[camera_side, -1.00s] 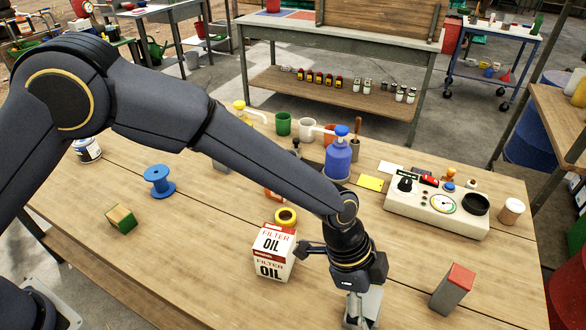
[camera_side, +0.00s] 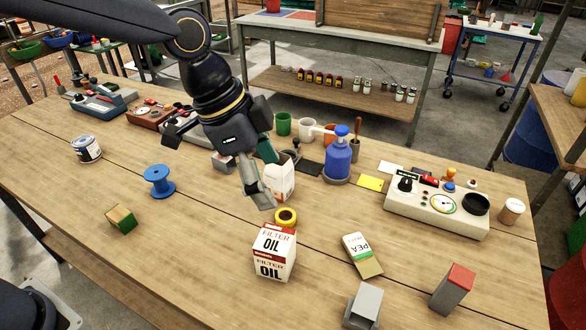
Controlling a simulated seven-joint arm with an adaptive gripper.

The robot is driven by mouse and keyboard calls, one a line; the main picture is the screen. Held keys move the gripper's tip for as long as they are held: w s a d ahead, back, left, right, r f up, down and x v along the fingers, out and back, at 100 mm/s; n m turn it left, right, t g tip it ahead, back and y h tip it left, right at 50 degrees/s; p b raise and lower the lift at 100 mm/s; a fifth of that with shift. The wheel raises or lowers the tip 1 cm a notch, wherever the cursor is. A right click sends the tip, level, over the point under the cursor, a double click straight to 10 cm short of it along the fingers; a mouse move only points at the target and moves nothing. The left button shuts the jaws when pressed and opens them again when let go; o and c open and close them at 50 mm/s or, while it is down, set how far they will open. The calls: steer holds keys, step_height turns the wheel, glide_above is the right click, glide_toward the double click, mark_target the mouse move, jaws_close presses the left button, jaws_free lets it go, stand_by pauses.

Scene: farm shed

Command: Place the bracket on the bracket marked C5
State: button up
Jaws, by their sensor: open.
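A plain grey bracket-like piece (camera_side: 362,305) stands at the front edge of the table, right of centre. A second grey piece with a red top (camera_side: 453,290) stands to its right. A smaller grey piece (camera_side: 224,161) lies further back, partly hidden by my gripper. No C5 mark is legible on any of them. My gripper (camera_side: 263,180) is open and empty above the table's middle, with its fingers in front of a white carton (camera_side: 283,180). The carton is partly covered by the fingers. I cannot tell whether they touch it.
A filter oil box (camera_side: 273,255), yellow tape roll (camera_side: 286,216) and pea packet (camera_side: 358,250) lie in front of the gripper. A blue pump bottle (camera_side: 338,158) and control box (camera_side: 437,205) stand to the right. A blue spool (camera_side: 158,181) and green-wood block (camera_side: 121,219) lie left.

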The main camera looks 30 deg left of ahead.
steer(key=s+a+r+n+t+y, duration=0.1)
steer(key=s+a+r+n, duration=0.15)
steer(key=a, duration=0.45)
steer(key=s+a+r+n+t, duration=0.1)
steer(key=s+a+r+n, duration=0.15)
steer(key=a, duration=0.35)
steer(key=s+a+f+n+t+y, duration=0.1)
steer(key=s+a+n+y, duration=0.1)
steer(key=s+a+n, duration=0.5)
steer(key=s+a, duration=0.2)
steer(key=a, duration=0.2)
steer(key=shift+s+a+f+n+y, duration=0.15)
steer(key=shift+a+f+n+y, duration=0.15)
steer(key=shift+a+f+n, duration=0.1)
